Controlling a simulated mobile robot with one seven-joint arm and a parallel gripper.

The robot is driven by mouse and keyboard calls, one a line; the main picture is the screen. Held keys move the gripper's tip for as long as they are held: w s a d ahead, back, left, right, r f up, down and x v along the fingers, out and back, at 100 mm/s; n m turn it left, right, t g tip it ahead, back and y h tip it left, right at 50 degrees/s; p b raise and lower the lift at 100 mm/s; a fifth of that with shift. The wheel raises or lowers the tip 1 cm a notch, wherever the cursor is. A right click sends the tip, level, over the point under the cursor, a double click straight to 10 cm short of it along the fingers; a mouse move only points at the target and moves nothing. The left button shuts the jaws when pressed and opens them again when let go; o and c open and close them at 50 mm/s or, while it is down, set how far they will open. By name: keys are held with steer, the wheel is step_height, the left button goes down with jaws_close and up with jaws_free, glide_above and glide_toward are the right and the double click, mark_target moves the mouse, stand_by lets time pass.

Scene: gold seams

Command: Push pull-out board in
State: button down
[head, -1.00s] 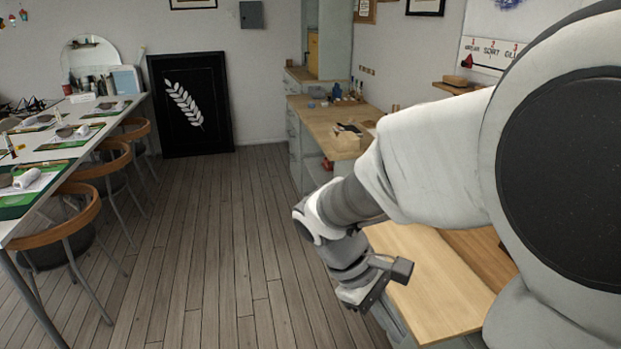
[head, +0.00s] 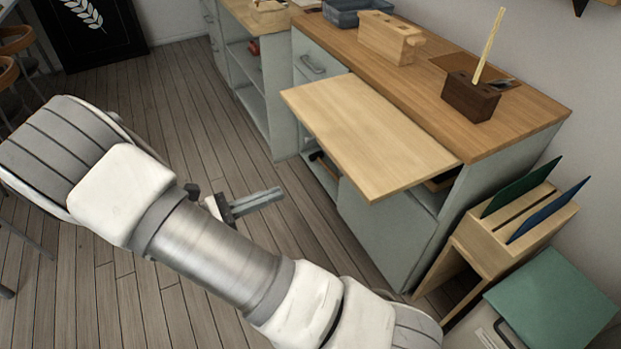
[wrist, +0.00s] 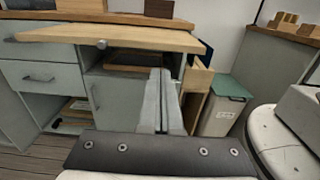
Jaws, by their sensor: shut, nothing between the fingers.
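The pull-out board (head: 368,135) is a pale wooden slab sticking well out from under the worktop of a grey-green cabinet (head: 385,222). In the wrist view the board (wrist: 130,38) crosses the upper part of the picture, with a small round knob (wrist: 101,44) at its front edge. My gripper (head: 281,191) is in front of the cabinet, left of and apart from the board in the head view. In the wrist view my gripper (wrist: 161,72) points toward the cabinet front, its fingers together and empty, with the tips below the board.
On the worktop (head: 530,105) stand a dark block with a stick (head: 471,98) and a pale wooden block (head: 390,38). A wooden rack with green and blue boards (head: 510,235) and a green-lidded bin (head: 555,295) stand right of the cabinet.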

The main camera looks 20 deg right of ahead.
mark_target(342, 170)
steer(key=d+b, duration=0.2)
steer(key=d, duration=0.5)
steer(key=d+b, duration=0.1)
steer(key=d, duration=0.5)
steer(key=shift+w+d+b, duration=0.2)
steer(key=shift+d+b, duration=0.2)
steer(key=shift+d, duration=0.1)
